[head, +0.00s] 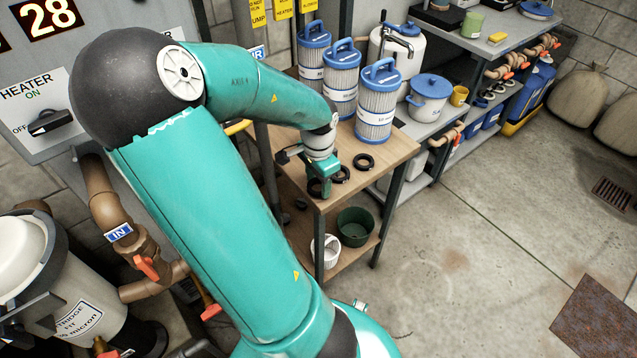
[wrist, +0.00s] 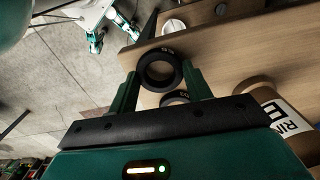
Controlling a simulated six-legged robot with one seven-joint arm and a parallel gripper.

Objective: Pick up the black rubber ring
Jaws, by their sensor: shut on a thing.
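My gripper (head: 318,189) is at the near end of the wooden bench top (head: 392,155). In the wrist view its two green fingers are shut on a black rubber ring (wrist: 160,68), one finger on each side of it. The ring has pale lettering on its rim. A second black ring (wrist: 174,98) shows behind the held one, partly hidden by the gripper. In the head view one black ring (head: 364,161) lies on the bench, and another (head: 343,174) lies close beside my gripper. The held ring is mostly hidden there. I cannot tell its height above the bench.
Blue-topped filter cartridges (head: 376,103) stand at the back of the bench. A labelled cylinder (wrist: 272,105) stands near my gripper in the wrist view. A dark green bucket (head: 355,227) and a white basket (head: 326,250) sit on the lower shelf. The floor at right is open.

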